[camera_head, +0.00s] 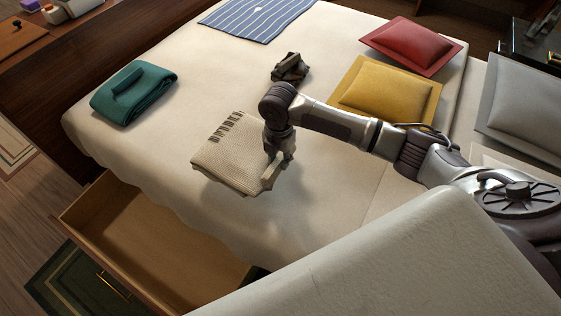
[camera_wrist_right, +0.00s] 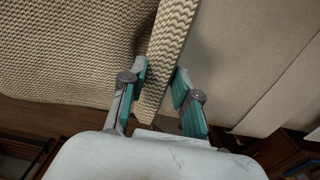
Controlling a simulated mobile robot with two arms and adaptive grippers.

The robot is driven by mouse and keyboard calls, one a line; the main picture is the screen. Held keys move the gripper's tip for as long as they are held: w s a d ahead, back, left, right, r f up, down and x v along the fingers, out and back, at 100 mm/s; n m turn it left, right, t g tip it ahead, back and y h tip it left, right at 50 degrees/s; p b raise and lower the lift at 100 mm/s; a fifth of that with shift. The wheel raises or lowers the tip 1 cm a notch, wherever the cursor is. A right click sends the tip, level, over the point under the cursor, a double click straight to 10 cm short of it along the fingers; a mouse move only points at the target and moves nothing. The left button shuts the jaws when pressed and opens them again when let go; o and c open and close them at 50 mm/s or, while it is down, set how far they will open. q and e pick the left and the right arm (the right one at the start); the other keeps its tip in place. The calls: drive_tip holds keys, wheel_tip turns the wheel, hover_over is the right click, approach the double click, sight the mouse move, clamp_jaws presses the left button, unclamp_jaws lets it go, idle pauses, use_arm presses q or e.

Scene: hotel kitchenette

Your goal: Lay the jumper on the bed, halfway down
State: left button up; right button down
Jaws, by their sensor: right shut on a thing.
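A folded beige knitted piece (camera_head: 226,158) with a row of dark marks along its upper edge is in my right gripper (camera_head: 272,172). In the right wrist view, the gripper (camera_wrist_right: 160,80) pinches a narrow edge of this ribbed knit (camera_wrist_right: 75,50) between its teal fingers. The knit is by the near edge of the cream-covered bed (camera_head: 330,190), with a shadow to its lower right. A folded teal garment (camera_head: 135,92) lies on the bed's left corner. I cannot tell for certain which of the two is the jumper. My left gripper is not in view.
An open, empty wooden drawer (camera_head: 150,245) juts out below the bed's near edge. A striped blue cloth (camera_head: 255,18), a small dark crumpled item (camera_head: 290,67), and red (camera_head: 410,45) and yellow (camera_head: 390,95) cushions lie on the bed. The bed between teal garment and knit is clear.

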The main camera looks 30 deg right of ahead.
drive_tip(key=shift+w+d+f, duration=0.25)
drive_tip(key=shift+w+f, duration=0.1)
drive_tip(key=shift+w, duration=0.25)
drive_tip(key=shift+f, duration=2)
drive_tip(key=c, duration=0.8)
unclamp_jaws()
drive_tip(key=shift+s, duration=0.1)
drive_tip(key=shift+c, duration=0.2)
wheel_tip(320, 180, up, 12)
drive_tip(key=shift+p, duration=0.4)
